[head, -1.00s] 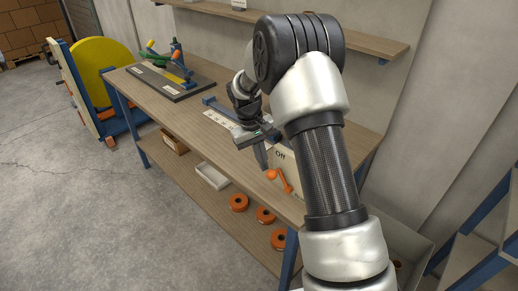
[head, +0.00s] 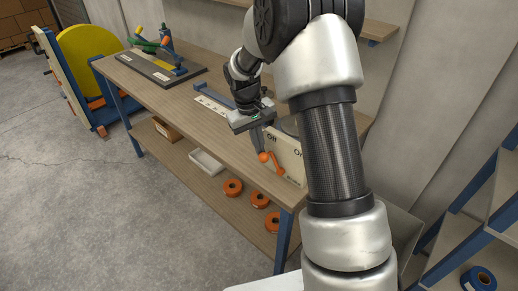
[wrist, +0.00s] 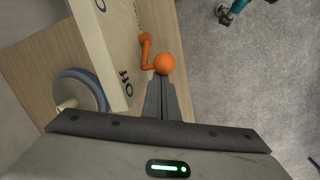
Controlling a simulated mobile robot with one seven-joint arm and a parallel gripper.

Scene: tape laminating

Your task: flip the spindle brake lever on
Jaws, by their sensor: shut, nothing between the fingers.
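The spindle brake lever is an orange arm with a ball knob (head: 263,157). It is mounted on the front of a pale panel (head: 290,153) marked "Off" and "On". The lever leans to the left, with its knob on the "Off" side. In the wrist view the orange knob (wrist: 164,63) lies right at the fingertips, and the panel (wrist: 112,40) is to their left. My gripper (head: 261,149) is shut and empty, pointing down at the knob; its closed fingers (wrist: 160,82) also show in the wrist view. I cannot tell whether they touch the knob.
The panel stands at the front edge of a wooden workbench (head: 190,105). A lower shelf holds orange tape rolls (head: 233,187) and a white tray (head: 206,163). In the wrist view a round blue-grey roll (wrist: 78,92) is left of the fingers. Open floor lies in front.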

